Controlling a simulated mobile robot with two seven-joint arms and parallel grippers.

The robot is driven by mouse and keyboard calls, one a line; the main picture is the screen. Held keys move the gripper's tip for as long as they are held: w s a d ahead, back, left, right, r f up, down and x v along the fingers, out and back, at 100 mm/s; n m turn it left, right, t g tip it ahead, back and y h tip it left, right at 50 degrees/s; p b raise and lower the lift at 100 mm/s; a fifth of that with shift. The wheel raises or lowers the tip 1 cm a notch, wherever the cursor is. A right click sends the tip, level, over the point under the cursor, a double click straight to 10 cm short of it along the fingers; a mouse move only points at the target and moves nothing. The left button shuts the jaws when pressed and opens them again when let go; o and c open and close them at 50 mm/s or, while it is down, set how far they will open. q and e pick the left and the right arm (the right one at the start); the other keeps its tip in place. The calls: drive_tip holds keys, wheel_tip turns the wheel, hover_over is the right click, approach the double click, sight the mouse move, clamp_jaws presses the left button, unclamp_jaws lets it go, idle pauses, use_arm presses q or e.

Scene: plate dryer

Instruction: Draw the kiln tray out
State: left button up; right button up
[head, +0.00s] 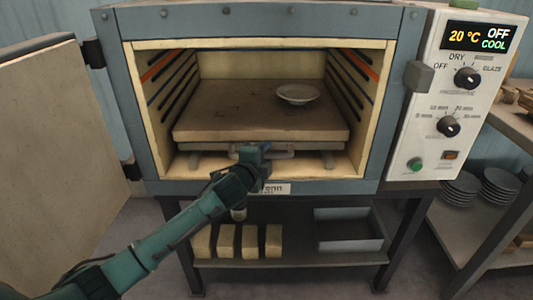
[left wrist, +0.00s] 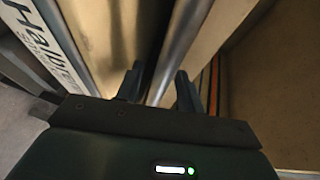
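The kiln tray (head: 235,115) is a flat, pale brown slab inside the open kiln, with its front edge just behind the opening. A small light plate (head: 298,92) lies on its right rear part. A grey handle (head: 284,154) shows at the tray's front, partly hidden by my left gripper (head: 258,154). In the left wrist view, the two dark fingers of the left gripper (left wrist: 160,88) stand apart, with a bright metal edge running between and beyond them. I cannot tell whether they touch the handle. My right gripper is out of view.
The kiln door (head: 60,165) stands open at the left. Side rails (head: 172,82) line the chamber. A control panel (head: 455,100) reads 20 °C, OFF, COOL. Below are yellowish blocks (head: 226,241) and a grey bin (head: 348,230). A side table with stacked plates (head: 461,188) is at right.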

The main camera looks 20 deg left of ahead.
use_arm(q)
drive_tip(key=shift+w, duration=0.15)
clamp_jaws()
idle(0.4)
